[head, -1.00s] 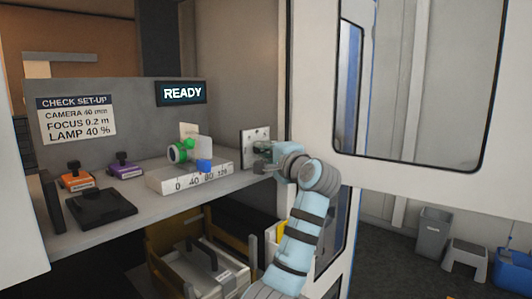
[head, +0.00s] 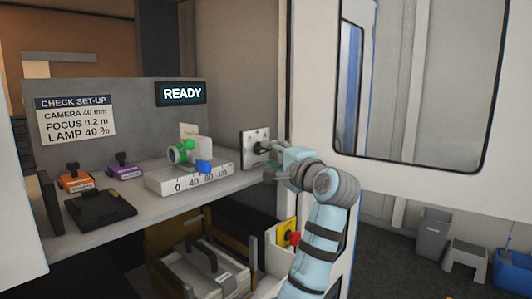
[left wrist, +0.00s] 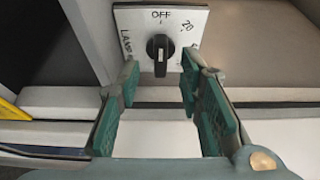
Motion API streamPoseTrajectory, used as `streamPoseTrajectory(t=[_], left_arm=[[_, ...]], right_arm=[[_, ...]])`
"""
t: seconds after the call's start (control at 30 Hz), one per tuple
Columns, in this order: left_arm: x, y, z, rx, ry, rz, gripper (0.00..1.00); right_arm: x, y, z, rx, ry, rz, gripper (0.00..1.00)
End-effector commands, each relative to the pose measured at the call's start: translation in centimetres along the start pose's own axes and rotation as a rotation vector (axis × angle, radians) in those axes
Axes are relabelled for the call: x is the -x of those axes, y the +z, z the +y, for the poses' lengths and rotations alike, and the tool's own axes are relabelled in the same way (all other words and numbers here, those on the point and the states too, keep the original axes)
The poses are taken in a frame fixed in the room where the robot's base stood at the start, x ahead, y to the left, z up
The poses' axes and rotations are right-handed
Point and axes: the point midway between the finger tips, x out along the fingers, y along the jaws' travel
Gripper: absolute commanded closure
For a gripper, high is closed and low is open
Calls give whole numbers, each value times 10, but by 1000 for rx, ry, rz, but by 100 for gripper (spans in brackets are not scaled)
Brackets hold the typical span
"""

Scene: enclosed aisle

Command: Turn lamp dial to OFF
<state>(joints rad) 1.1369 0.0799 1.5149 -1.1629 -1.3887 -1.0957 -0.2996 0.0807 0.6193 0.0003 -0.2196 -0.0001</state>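The lamp dial is a black knob (left wrist: 160,48) on a pale plate (left wrist: 203,22) marked OFF at the top, 20 to the right and LAMP to the left. The knob stands upright, with a pale mark on its lower end. In the head view the plate (head: 247,147) is on the right wall of the bay, with the dark knob (head: 262,146) facing my gripper. My left gripper (left wrist: 159,66) is open and empty, its green fingers apart on both sides below the knob. It also shows in the head view (head: 270,162). My right gripper is not in view.
A sign (head: 75,121) reads LAMP 40 %, and a display (head: 181,93) reads READY. A white scale block (head: 160,182) with a green-ringed part stands on the shelf (head: 140,208). A red button (head: 294,238) is below.

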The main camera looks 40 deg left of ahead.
Motion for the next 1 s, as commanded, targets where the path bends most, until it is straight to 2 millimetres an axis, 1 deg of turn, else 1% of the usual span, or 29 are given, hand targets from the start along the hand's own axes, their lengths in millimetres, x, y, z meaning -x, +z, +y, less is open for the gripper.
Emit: streamPoseTrajectory(t=[0.03,0.1,0.2,0.3,0.43,1.0], left_arm=[[14,-1,1,3,2,5,67],[34,-1,1,2,2,5,67],[56,-1,1,2,3,4,67],[69,0,1,1,2,1,67],[74,1,0,0,1,-1,67],[73,1,0,0,0,-1,67]], right_arm=[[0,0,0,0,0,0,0],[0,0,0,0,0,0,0],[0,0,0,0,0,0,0],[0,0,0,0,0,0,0],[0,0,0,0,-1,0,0],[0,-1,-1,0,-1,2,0]])
